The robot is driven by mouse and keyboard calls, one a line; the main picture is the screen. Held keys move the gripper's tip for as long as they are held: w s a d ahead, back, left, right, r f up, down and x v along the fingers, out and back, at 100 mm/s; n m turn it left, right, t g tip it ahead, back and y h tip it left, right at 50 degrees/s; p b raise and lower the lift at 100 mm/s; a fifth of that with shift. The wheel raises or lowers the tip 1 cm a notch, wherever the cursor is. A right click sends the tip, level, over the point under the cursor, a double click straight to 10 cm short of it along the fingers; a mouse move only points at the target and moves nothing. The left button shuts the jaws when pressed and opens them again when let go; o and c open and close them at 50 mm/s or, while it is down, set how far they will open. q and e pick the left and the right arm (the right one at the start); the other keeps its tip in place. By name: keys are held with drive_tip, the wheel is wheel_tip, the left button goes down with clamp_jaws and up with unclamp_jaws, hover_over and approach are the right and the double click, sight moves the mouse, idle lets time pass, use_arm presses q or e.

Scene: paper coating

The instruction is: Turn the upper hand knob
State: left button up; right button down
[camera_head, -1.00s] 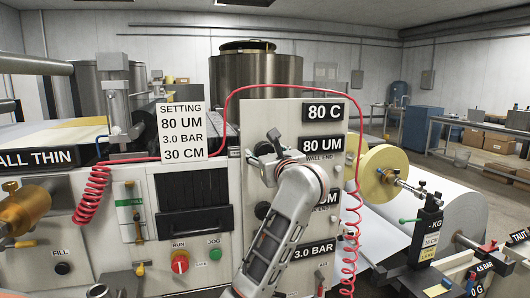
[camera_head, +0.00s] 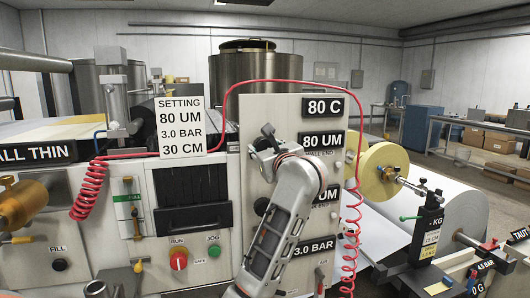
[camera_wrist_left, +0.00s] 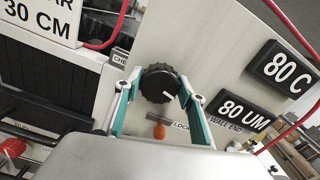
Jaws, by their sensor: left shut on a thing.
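The upper hand knob (camera_wrist_left: 155,82) is black and ribbed, with a white mark toward its lower right in the left wrist view. It sits on the pale machine panel (camera_head: 285,112), left of the "80 UM" label (camera_head: 321,139). My left gripper (camera_head: 262,142) is at the knob, its green-sided fingers (camera_wrist_left: 162,92) on either side of it and shut on it. In the head view the gripper and wrist hide most of the knob. A lower black knob (camera_head: 261,206) shows beside my left arm. My right gripper is not in view.
An orange-handled lock lever (camera_wrist_left: 158,129) is just below the knob. A red coiled hose (camera_head: 350,240) hangs right of the panel. A setting sign (camera_head: 181,127) stands to the left. Yellow rollers (camera_head: 384,169) are on the right.

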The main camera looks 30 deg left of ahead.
use_arm(q)
drive_tip(key=shift+f+n+b, duration=0.4)
drive_tip(key=shift+n+b, duration=0.8)
drive_tip(key=shift+b, duration=0.05)
drive_tip(key=shift+n+b, duration=0.6)
drive_tip(key=shift+n, duration=0.1)
drive_tip(key=shift+r+n+b, duration=0.1)
drive_tip(key=shift+n+b, duration=0.6)
drive_tip(key=shift+n, duration=0.2)
drive_tip(key=shift+r+n+b, duration=0.1)
drive_tip(key=shift+n+b, duration=0.2)
drive_tip(key=shift+n, duration=0.1)
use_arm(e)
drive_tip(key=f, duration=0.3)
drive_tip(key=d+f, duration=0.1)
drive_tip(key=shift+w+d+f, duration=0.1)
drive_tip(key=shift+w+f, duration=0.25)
use_arm(q)
drive_tip(key=shift+r, duration=0.1)
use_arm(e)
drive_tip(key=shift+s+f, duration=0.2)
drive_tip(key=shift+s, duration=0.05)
use_arm(q)
drive_tip(key=o, duration=1.1)
